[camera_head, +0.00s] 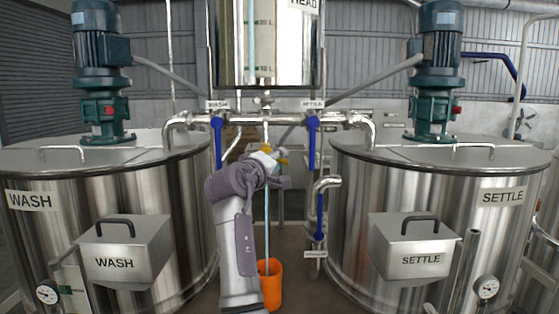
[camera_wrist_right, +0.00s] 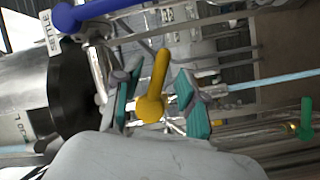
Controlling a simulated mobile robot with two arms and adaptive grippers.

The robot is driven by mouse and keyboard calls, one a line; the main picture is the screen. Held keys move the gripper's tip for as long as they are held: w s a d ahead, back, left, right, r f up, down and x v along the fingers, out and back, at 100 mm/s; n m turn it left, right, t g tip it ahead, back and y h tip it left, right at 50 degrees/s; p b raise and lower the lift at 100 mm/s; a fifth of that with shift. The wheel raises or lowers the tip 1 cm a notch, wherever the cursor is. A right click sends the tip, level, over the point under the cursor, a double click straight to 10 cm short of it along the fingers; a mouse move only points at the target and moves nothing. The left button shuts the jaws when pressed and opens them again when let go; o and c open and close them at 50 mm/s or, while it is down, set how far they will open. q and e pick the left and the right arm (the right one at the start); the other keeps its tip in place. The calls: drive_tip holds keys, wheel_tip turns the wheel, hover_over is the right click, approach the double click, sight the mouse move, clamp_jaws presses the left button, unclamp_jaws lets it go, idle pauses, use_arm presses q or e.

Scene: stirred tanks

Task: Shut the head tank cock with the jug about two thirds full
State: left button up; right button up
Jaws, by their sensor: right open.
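The steel head tank (camera_head: 290,62) hangs at the top middle, with a pale blue sight strip (camera_head: 252,40) on its front. A yellow cock handle (camera_wrist_right: 154,88) stands between the two teal-padded fingers of my right gripper (camera_wrist_right: 157,100) in the right wrist view. The fingers are open, with a gap visible on both sides of the handle. In the head view my right gripper (camera_head: 268,158) is below the cross pipe and partly hides the cock. A pale blue stream (camera_head: 267,220) falls into the orange jug (camera_head: 272,288). My arm partly covers the jug; its level is hidden.
The wash tank (camera_head: 110,205) stands left and the settle tank (camera_head: 440,205) right. Another blue handle (camera_head: 320,215) is lower right. A green handle (camera_wrist_right: 306,118) shows in the wrist view.

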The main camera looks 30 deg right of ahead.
drive_tip(key=v, duration=1)
